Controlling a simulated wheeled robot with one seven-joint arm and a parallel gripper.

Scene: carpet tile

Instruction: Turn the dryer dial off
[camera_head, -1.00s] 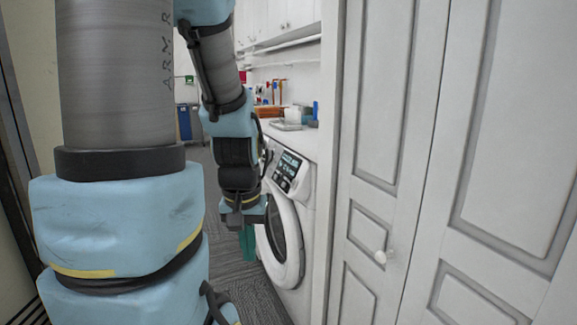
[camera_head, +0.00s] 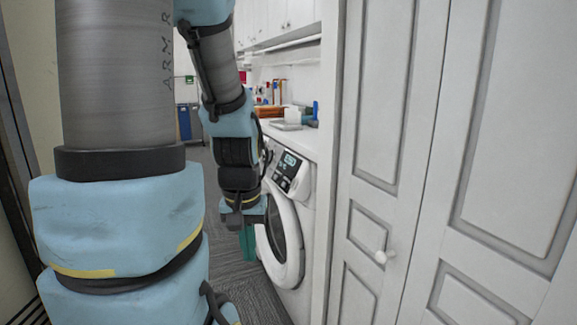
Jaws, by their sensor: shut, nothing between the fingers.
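A white front-loading machine (camera_head: 303,190) with a round dark door (camera_head: 284,238) stands in the alcove at the middle of the view. Its control panel (camera_head: 287,170) has a dark display; a dial cannot be made out clearly, and my arm hides the panel's left part. My gripper (camera_head: 247,243) hangs down in front of the machine, left of its door. Its teal fingers are shut and empty. It looks apart from the panel, lower than it, though the depth is hard to judge.
White panelled doors with a round knob (camera_head: 381,256) fill the right side. A white countertop (camera_head: 300,138) above the machine carries a container (camera_head: 292,115), a blue item and other small things. Grey carpet floor (camera_head: 262,290) lies below. A blue bin (camera_head: 186,122) stands far back.

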